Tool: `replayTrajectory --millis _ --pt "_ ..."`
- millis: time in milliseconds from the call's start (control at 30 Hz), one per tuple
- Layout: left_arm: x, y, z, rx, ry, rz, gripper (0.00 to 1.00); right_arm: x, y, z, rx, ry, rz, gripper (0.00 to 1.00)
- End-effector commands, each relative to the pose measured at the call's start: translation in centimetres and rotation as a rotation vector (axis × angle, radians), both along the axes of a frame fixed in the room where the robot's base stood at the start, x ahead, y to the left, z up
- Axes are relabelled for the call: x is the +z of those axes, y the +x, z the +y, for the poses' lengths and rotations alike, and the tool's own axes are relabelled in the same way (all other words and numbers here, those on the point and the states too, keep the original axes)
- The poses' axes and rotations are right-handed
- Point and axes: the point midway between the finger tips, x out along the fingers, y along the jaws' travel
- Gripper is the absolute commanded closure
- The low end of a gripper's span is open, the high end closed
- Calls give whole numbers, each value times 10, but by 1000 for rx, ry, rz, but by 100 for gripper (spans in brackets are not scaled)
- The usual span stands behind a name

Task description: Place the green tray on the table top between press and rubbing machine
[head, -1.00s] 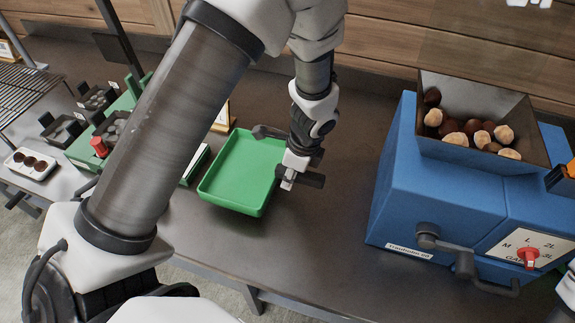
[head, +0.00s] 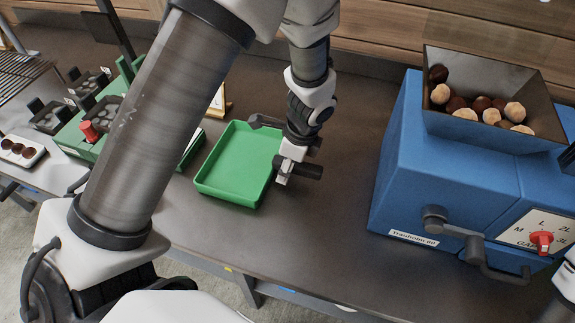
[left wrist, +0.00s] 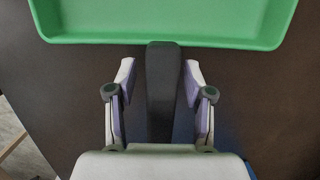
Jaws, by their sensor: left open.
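The green tray (head: 236,165) lies flat on the dark table top (head: 300,245). It is between the green press (head: 85,146) at the left, partly hidden by my left arm, and the blue rubbing machine (head: 440,170) at the right. My left gripper (head: 285,180) is at the tray's right side, low over the table. In the left wrist view its fingers (left wrist: 160,105) are spread open, with the tray's edge (left wrist: 165,42) just beyond. A dark bar (left wrist: 162,90) runs between the fingers toward the tray; I cannot tell whether they touch it. My right gripper is out of view.
A hopper (head: 490,130) of chestnuts tops the rubbing machine, whose crank (head: 470,240) sticks out in front. A small framed sign (head: 218,102) stands behind the tray. Table is free between my left gripper and the blue machine.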

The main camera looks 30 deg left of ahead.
Motion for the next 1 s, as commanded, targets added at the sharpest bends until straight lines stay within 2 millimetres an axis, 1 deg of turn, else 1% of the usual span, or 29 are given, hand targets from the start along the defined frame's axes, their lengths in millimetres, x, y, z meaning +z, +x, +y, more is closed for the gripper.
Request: replayTrajectory --millis 167,300,400,500,600,700,900,1000 --pt "35 3 -6 -1 2 -7 48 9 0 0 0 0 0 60" --pt "72 5 -14 -1 2 -7 48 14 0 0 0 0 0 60" --pt "93 5 -19 -1 2 -5 48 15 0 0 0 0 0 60" --pt "107 6 -22 -1 1 -4 48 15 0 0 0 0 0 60" --pt "113 6 -24 -1 1 -1 48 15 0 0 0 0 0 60" --pt "114 6 -24 -1 1 -1 48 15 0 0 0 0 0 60" --pt "113 5 -24 0 1 1 48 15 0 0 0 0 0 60" --pt "106 2 -23 5 -3 13 48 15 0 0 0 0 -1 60"
